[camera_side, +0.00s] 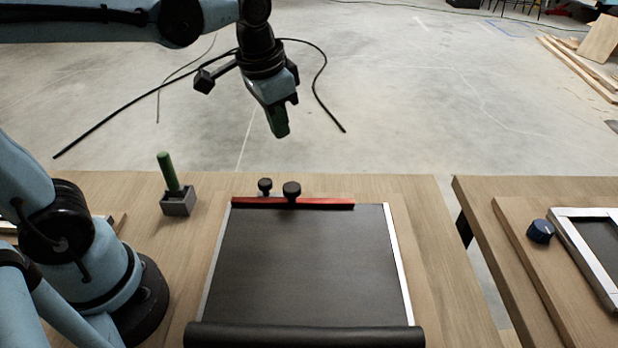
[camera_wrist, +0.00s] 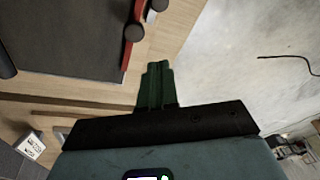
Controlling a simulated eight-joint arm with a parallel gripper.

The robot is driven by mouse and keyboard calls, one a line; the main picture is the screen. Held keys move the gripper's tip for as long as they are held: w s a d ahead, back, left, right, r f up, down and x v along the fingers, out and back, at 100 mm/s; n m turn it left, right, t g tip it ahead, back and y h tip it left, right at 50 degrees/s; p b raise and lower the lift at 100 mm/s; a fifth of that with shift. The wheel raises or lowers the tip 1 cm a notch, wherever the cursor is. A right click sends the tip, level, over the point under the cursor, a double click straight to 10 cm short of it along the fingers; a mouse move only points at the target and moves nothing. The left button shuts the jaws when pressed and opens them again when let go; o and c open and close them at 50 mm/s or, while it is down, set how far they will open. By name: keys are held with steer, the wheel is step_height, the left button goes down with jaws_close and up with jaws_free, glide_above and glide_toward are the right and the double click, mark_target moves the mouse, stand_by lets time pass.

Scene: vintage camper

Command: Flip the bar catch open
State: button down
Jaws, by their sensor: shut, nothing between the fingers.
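The bar catch is a red bar (camera_side: 325,204) along the far edge of a black panel (camera_side: 310,260) with light metal side rails. Two black knobs, a larger one (camera_side: 291,191) and a smaller one (camera_side: 265,186), stand at the bar. In the wrist view the red bar (camera_wrist: 128,55) and the larger knob (camera_wrist: 134,33) show at the top, left of my fingers. My gripper (camera_side: 279,124) is high above and beyond the table's far edge, apart from the bar. Its green fingers (camera_wrist: 157,82) are shut together and empty.
A grey block (camera_side: 178,203) with an upright green handle (camera_side: 168,172) stands left of the panel. A black roll (camera_side: 305,336) lies along the panel's near edge.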

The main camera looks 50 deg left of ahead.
steer(key=w+d+f+m+g+y, duration=0.2)
steer(key=w+d+m+g, duration=0.1)
steer(key=w+g, duration=0.3)
steer(key=shift+w+m, duration=0.3)
steer(key=shift+w, duration=0.6)
steer(key=shift+d, duration=0.1)
steer(key=x, duration=1)
steer(key=shift+s, duration=0.15)
steer(key=shift+s+a, duration=0.3)
steer(key=shift+s, duration=0.2)
steer(key=shift+s+a, duration=0.3)
steer(key=shift+s, duration=0.2)
steer(key=shift+s+a, duration=0.45)
steer(key=shift+s, duration=0.25)
steer(key=shift+s+a, duration=0.1)
